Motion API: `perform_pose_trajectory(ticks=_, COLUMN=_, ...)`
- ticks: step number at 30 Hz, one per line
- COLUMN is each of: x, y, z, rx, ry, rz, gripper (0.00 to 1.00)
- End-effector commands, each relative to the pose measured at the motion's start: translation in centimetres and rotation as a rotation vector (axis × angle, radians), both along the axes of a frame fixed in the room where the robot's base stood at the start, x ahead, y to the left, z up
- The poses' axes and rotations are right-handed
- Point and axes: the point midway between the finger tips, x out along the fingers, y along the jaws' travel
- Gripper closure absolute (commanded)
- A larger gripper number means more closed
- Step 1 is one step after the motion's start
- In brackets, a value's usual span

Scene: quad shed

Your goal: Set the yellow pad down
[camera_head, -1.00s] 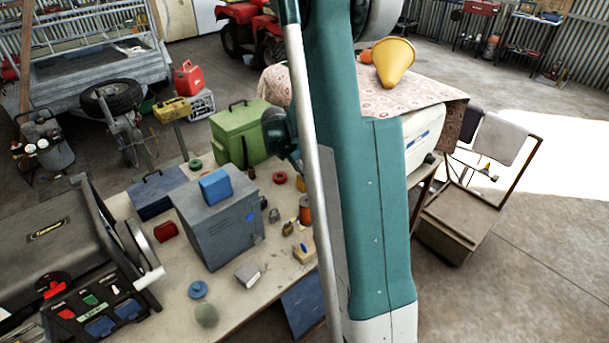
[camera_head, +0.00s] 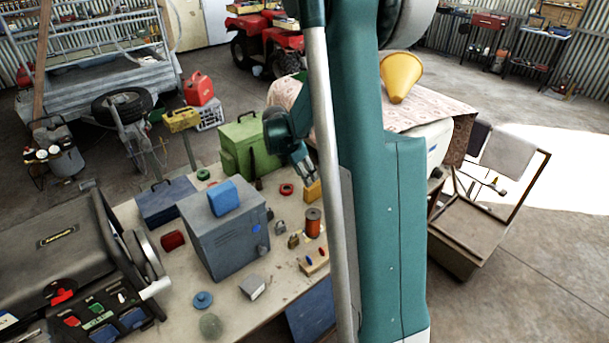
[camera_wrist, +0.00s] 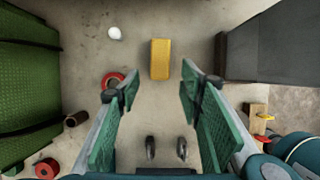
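The yellow pad (camera_head: 313,190) is a small block on the workbench, just beyond my gripper's fingertips in the head view. In the wrist view the yellow pad (camera_wrist: 160,59) lies ahead of the fingertips, roughly centred on the gap between them. My gripper (camera_wrist: 159,82) is open, with its green-faced fingers spread apart and nothing between the tips. In the head view my gripper (camera_head: 307,176) points down toward the pad, partly beside my arm. The exact height of the fingertips over the bench cannot be told.
A green toolbox (camera_head: 236,139) and a grey metal box (camera_head: 228,236) stand on the bench. A red ring (camera_head: 287,189), an orange spool (camera_head: 313,222) and a wooden block with pegs (camera_head: 315,261) are close by. A patch of bare bench (camera_wrist: 140,115) shows between the fingers.

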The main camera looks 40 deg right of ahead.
Motion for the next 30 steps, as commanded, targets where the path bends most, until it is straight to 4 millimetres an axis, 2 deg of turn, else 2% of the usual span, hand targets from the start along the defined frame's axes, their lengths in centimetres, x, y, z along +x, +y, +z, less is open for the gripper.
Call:
perform_pose_trajectory(ticks=9, x=0.0, y=0.1, z=0.1, rx=0.0, ry=-0.002, rz=-0.002, gripper=0.63)
perform_pose_trajectory(ticks=14, x=-0.1, y=0.8, z=0.8, rx=0.003, ry=-0.021, rz=-0.019, gripper=0.63)
perform_pose_trajectory(ticks=20, x=-0.7, y=3.1, z=3.0, rx=0.014, ry=-0.082, rz=-0.078, gripper=0.63)
perform_pose_trajectory(ticks=30, x=-2.6, y=9.0, z=7.9, rx=0.063, ry=-0.24, rz=-0.239, gripper=0.63)
